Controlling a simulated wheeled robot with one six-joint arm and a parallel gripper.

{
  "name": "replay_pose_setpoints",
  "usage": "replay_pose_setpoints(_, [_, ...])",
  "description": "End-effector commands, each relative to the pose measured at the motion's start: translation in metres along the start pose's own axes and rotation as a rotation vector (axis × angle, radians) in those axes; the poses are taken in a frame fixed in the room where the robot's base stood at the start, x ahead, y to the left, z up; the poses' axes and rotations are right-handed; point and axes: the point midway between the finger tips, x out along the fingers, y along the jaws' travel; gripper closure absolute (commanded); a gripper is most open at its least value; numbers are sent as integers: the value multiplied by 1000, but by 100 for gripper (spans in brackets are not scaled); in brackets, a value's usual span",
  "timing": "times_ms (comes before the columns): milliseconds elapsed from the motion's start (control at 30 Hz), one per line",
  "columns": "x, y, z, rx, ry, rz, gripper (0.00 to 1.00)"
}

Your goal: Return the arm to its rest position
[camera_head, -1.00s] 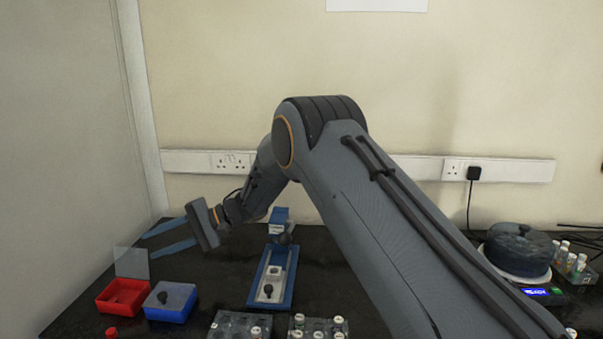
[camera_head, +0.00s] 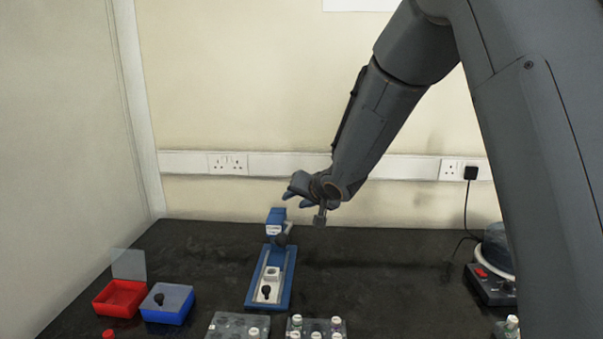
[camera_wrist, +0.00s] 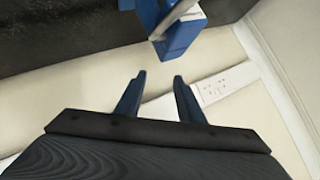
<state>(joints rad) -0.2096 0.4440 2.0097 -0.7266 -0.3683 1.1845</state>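My gripper (camera_wrist: 160,78) shows in the wrist view with its two blue fingers apart and nothing between them. In the head view my gripper (camera_head: 296,190) is raised in front of the back wall, above and a little right of the blue press-like device (camera_head: 284,285) on the dark bench. The fingers are partly hidden behind the wrist there. The top of a blue device (camera_wrist: 178,30) also shows in the wrist view, beyond the fingertips and apart from them.
A red open box (camera_head: 120,298) and a blue box (camera_head: 168,303) stand at the bench's left. Racks with vials (camera_head: 316,327) are at the front. A black appliance (camera_head: 490,285) stands at the right, partly behind my arm. The bench's back middle is clear.

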Motion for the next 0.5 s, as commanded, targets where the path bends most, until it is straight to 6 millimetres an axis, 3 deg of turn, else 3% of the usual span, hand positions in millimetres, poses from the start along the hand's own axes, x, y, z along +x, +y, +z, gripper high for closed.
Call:
replay_pose_setpoints(100, [-52, 62, 13, -62, -30, 188, 65])
replay_pose_setpoints(200, [-98, 107, 38, -110, -103, 324, 65])
replay_pose_setpoints(333, [-160, 151, 85, -155, -244, 453, 65])
replay_pose_setpoints(500, [-228, 180, 149, -187, -439, 523, 65])
